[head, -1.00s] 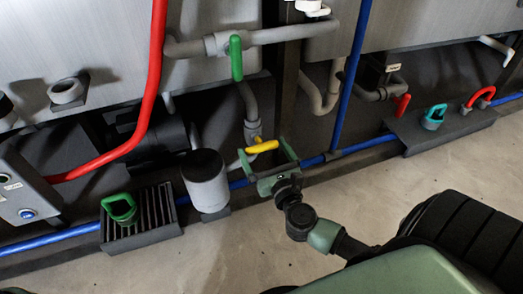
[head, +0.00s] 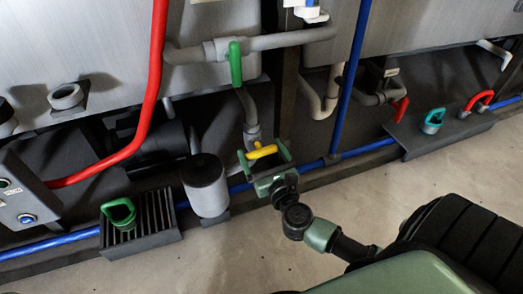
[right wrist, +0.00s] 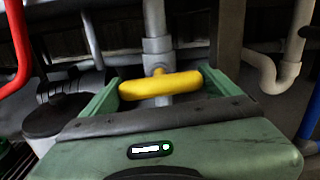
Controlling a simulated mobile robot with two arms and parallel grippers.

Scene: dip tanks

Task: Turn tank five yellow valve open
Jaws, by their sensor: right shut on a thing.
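The yellow valve handle (head: 262,152) sits low on a grey vertical pipe, beside the dark frame post. In the right wrist view the handle (right wrist: 161,89) lies crosswise to the pipe, slightly tilted. My right gripper (head: 264,158) is shut on it, with one green finger at each end of the handle; the fingers also show in the right wrist view (right wrist: 160,88). No tank number can be read near this valve. My left gripper is out of view.
A green valve handle (head: 235,64) is above on a grey pipe. A grey canister (head: 205,186) stands just left of my gripper. A blue pipe (head: 348,80) and a red hose (head: 155,70) run nearby. Bare floor (head: 230,255) lies in front.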

